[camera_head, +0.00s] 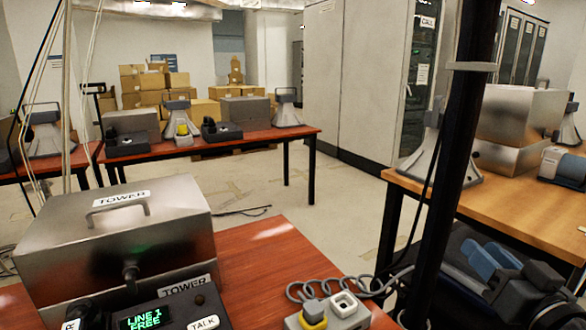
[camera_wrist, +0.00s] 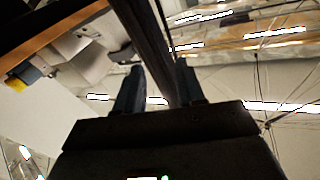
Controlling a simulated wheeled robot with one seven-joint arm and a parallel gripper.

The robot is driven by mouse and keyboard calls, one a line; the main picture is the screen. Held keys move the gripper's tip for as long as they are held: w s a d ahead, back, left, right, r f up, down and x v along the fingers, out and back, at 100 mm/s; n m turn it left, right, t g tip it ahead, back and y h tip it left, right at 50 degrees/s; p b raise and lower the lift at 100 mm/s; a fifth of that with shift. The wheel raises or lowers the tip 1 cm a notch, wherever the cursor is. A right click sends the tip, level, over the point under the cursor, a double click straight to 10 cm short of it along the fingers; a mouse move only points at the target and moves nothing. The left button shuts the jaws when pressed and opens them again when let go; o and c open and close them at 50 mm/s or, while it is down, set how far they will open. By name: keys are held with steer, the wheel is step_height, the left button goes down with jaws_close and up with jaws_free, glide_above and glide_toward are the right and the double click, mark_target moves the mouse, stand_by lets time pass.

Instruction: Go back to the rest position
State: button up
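My gripper (camera_head: 484,252) is at the lower right of the head view, its bluish fingers raised beside the black post. It also shows in the wrist view (camera_wrist: 160,68), where the two fingers stand apart with nothing held between them. A dark post passes behind the gap in that view. The gripper is clear of the near red table and sits below the wooden table at the right.
A metal TOWER case (camera_head: 115,245) and a phone unit reading LINE 1 FREE (camera_head: 165,312) stand on the near red table (camera_head: 275,255). A black post (camera_head: 455,165) rises beside my gripper. The wooden table (camera_head: 520,205) holds horns and metal boxes. Open floor (camera_head: 335,195) lies between tables.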

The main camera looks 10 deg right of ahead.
steer(key=s+a+f+g+h, duration=0.1)
steer(key=s+a+f, duration=0.45)
steer(key=s, duration=0.25)
steer(key=s+a+f+g, duration=0.2)
steer(key=s+a+f, duration=0.2)
steer(key=s+f, duration=0.35)
steer(key=s+a+n+y, duration=0.1)
steer(key=s+a, duration=0.2)
steer(key=s, duration=0.7)
steer(key=s+a+r+n+y, duration=0.1)
steer(key=s+a+n, duration=0.1)
steer(key=s, duration=0.8)
steer(key=shift+a+r+n+g+y, duration=0.2)
steer(key=shift+a+n+g+y, duration=0.1)
steer(key=shift+a+g, duration=0.15)
